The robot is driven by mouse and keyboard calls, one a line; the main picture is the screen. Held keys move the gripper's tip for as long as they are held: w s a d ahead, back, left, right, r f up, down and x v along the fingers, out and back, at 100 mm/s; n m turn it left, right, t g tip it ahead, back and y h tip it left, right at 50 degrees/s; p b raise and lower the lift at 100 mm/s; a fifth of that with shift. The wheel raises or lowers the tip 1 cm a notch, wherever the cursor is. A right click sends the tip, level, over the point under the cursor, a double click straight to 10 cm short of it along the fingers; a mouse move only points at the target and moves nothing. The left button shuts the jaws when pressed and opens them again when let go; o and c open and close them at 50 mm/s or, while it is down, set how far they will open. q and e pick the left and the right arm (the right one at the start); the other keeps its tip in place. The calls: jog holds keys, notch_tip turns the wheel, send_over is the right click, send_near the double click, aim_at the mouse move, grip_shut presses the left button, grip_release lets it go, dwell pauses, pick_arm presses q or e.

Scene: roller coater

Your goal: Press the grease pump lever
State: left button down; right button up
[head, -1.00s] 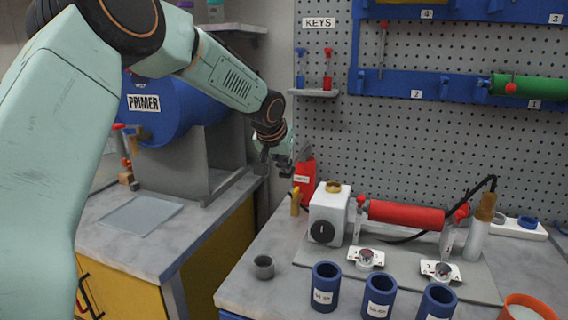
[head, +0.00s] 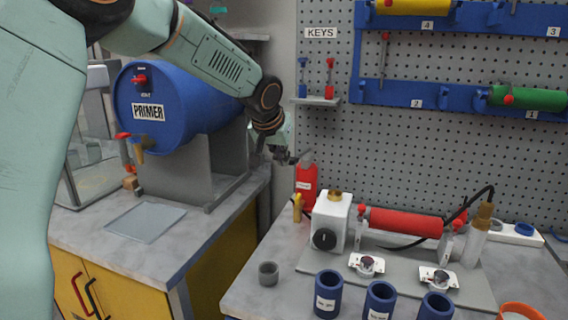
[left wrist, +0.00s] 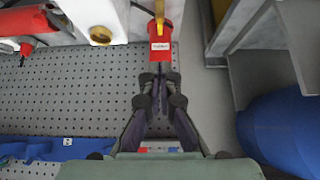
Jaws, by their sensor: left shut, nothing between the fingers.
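The red grease pump (head: 306,180), a small upright body with a white label, stands at the back left of the right-hand bench. A yellow part (head: 297,208) stands at its front; I cannot tell whether it is the lever. My left gripper (head: 290,158) is shut and empty, just left of the pump's top. In the left wrist view the shut fingertips (left wrist: 161,80) point at the red pump (left wrist: 161,45), close to its labelled end, and the yellow part (left wrist: 160,12) lies beyond. I cannot tell whether they touch. My right gripper is out of view.
A white box (head: 331,220) with a black knob stands right of the pump, beside a red roller (head: 405,222). A grey cup (head: 268,273) and blue cups (head: 328,293) stand in front.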

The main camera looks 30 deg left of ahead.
pick_arm(q)
jog(key=v, duration=0.3)
jog(key=s+b+v, duration=0.1)
jog(key=v, duration=0.1)
jog(key=shift+s+d+f, duration=0.1)
jog(key=shift+s+d, duration=0.05)
jog(key=shift+d, duration=0.1)
jog(key=shift+s, duration=0.2)
jog(key=shift+w, duration=0.2)
dwell(0.4)
jog(key=shift+s, duration=0.15)
dwell(0.4)
dwell(0.3)
